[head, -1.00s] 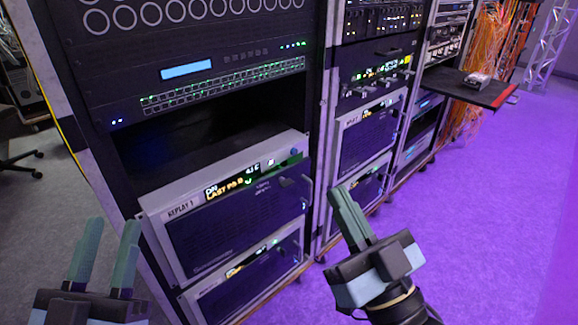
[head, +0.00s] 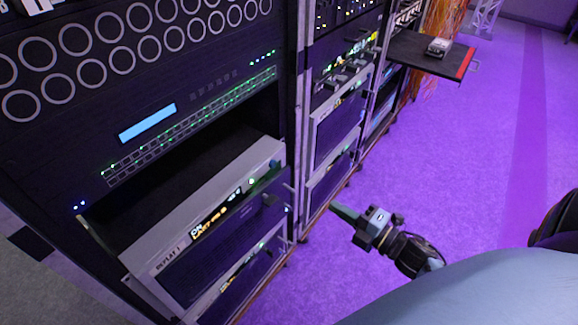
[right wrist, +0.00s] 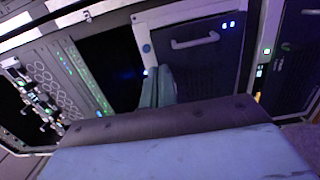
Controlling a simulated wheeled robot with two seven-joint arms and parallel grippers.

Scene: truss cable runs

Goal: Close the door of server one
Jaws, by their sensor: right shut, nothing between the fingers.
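The server labelled REPLAY 1 (head: 205,226) sits in the near rack, its pale case sticking out under a dark empty slot. It has a lit display, a dark front door (head: 225,240) and a handle near its right end. I cannot tell how far the door stands open. In the right wrist view, which is turned sideways, a dark door panel (right wrist: 200,62) with a pale handle shows beyond my fingers. My right gripper (head: 335,210) is shut and empty, to the right of the server and apart from it. Its fingers (right wrist: 157,85) overlap the panel's edge in the wrist view. My left gripper is out of view.
A second similar unit (head: 240,283) sits below the server. More racks stand further back, with a dark shelf (head: 425,56) jutting out and carrying a small device (head: 439,46). The purple-lit floor (head: 450,170) right of the racks is open.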

